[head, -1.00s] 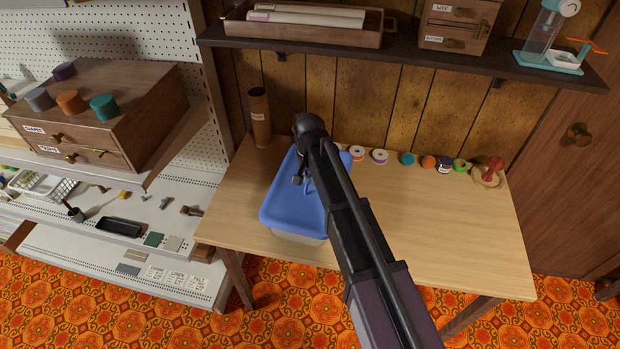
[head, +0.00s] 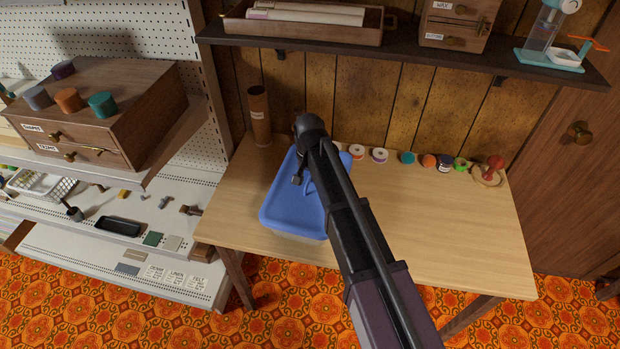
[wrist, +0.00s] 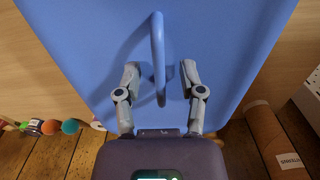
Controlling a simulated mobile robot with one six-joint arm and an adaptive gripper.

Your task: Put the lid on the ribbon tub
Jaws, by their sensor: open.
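The blue lid (head: 290,208) lies over the ribbon tub on the left part of the table, and it fills much of the wrist view (wrist: 90,50). The lid hides nearly all of the tub; only a thin pale strip shows under its front edge. The lid's upright loop handle (wrist: 158,55) stands between the two fingers of my gripper (wrist: 160,68), with a gap on both sides. My gripper is open and holds nothing. In the head view my gripper (head: 298,181) is low over the lid, partly hidden by my arm. Whether the lid is fully seated cannot be told.
A brown cardboard tube (head: 259,115) stands just behind the lid. Several thread spools line the back of the wooden table (head: 440,225). A dark shelf (head: 400,62) overhangs the rear. The table's right front is clear.

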